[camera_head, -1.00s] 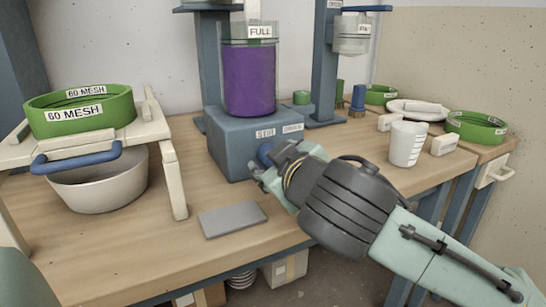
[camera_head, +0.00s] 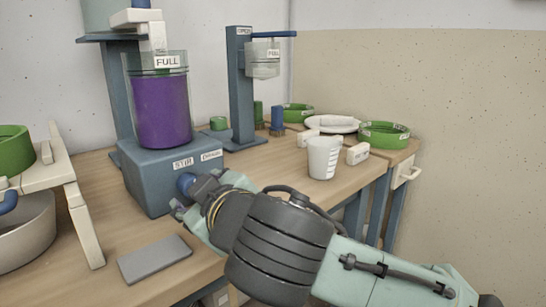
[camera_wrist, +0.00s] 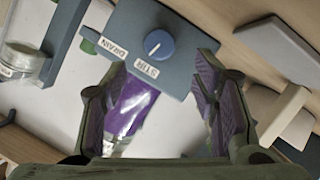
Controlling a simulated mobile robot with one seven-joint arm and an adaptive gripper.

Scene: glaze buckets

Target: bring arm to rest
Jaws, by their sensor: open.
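My gripper (camera_head: 187,205) is at the front of the blue stirring machine (camera_head: 150,180), close to its lower front. In the wrist view my gripper (camera_wrist: 160,100) is open, with its two padded fingers spread and nothing between them. A clear container (camera_head: 162,110) marked FULL holds purple liquid on top of the machine.
A grey slab (camera_head: 154,259) lies on the wooden table in front of the machine. A white cup (camera_head: 323,158) stands to the right. A cream stand (camera_head: 82,225) with a green sieve (camera_head: 15,150) is at left. Another blue stand (camera_head: 240,90) is behind.

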